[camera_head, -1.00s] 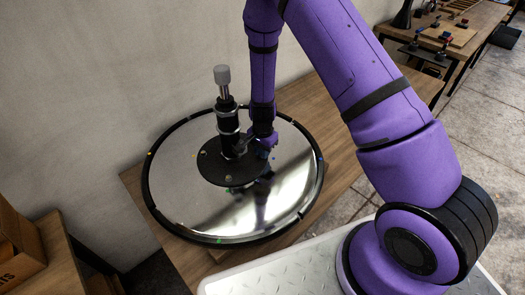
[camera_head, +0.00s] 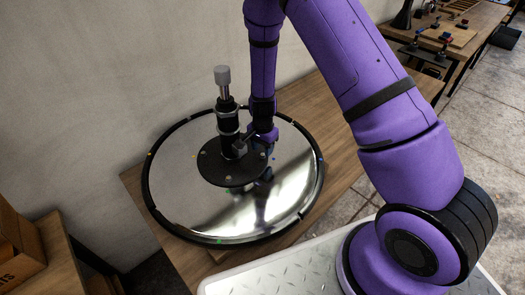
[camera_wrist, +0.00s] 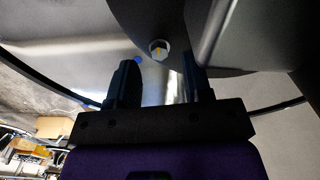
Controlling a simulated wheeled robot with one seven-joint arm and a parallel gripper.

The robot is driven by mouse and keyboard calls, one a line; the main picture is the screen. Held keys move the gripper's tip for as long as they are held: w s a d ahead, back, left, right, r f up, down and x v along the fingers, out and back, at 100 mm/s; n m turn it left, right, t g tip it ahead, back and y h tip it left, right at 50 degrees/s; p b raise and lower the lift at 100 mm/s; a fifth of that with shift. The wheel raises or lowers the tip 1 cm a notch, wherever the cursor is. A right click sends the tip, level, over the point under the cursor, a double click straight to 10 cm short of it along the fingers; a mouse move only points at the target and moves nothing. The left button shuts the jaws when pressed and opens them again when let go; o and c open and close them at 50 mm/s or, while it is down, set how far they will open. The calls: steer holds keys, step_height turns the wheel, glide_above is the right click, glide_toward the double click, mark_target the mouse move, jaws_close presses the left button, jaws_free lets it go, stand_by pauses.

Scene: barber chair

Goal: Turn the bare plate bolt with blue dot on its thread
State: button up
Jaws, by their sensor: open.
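A round black plate (camera_head: 215,172) sits at the middle of a mirror-like disc (camera_head: 185,205), with an upright post (camera_head: 228,122) on it. In the wrist view, a silver bolt head (camera_wrist: 158,48) with a yellowish mark shows on the dark plate. A blue dot (camera_wrist: 138,60) lies on the disc just beside the plate's edge, left of this bolt. My gripper (camera_wrist: 160,65) is open and empty. Its two fingers appear on either side below the bolt, apart from it. In the head view, my gripper is low beside the post's right side, its tips partly hidden. I cannot see the bolt's thread.
The disc has a black rim (camera_head: 148,190) with small coloured marks and rests on a wooden table (camera_head: 330,120) against a wall. The tall post stands close to my gripper. A cardboard box (camera_head: 18,250) is at lower left. Another bench (camera_head: 465,30) stands at far right.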

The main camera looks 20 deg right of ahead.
mark_target(263, 154)
step_height(263, 154, up, 9)
stand_by(0.3)
